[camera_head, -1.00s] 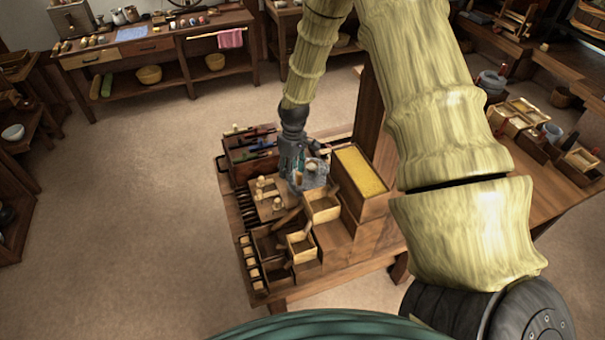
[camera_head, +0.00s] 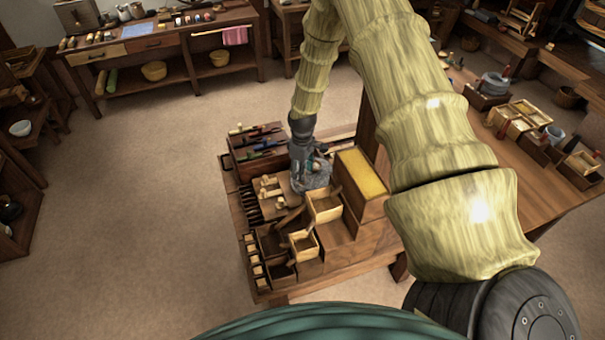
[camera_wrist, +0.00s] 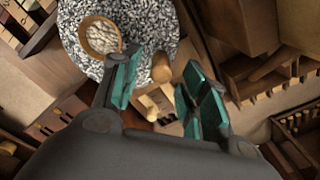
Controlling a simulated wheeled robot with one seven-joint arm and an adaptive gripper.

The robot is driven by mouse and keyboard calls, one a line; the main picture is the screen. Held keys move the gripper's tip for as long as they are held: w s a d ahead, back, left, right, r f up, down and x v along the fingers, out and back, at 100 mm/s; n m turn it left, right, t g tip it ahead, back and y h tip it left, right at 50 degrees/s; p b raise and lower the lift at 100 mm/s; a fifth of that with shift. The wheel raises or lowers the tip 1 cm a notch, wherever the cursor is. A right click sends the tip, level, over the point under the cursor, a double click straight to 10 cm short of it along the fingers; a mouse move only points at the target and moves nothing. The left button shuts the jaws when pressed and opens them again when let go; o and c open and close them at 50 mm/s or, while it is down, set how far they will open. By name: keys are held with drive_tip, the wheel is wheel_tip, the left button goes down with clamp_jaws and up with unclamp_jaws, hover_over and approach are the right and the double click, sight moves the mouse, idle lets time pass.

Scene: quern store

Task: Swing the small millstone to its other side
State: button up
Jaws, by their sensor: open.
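The small millstone (camera_head: 318,178) is a grey speckled round stone on the wooden bench at the centre of the head view. In the wrist view the millstone (camera_wrist: 153,22) fills the upper left, with a round opening holding pale grain (camera_wrist: 101,37). A wooden peg handle (camera_wrist: 163,68) stands near its lower right edge. My gripper (camera_head: 306,168) is over the stone's left part in the head view, hiding some of it. In the wrist view my gripper (camera_wrist: 160,78) is open, its teal-padded fingers on either side of the peg. I cannot tell whether either finger touches it.
A yellow-topped box (camera_head: 363,172) stands close right of the stone. Small open wooden boxes (camera_head: 324,206) are in front. A rack of coloured-handled tools (camera_head: 256,140) is behind left. Small wooden pieces (camera_head: 270,188) lie left. The floor (camera_head: 130,210) to the left is clear.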

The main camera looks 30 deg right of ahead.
drive_tip(key=shift+f+p, duration=0.45)
drive_tip(key=shift+f, duration=1.2)
clamp_jaws()
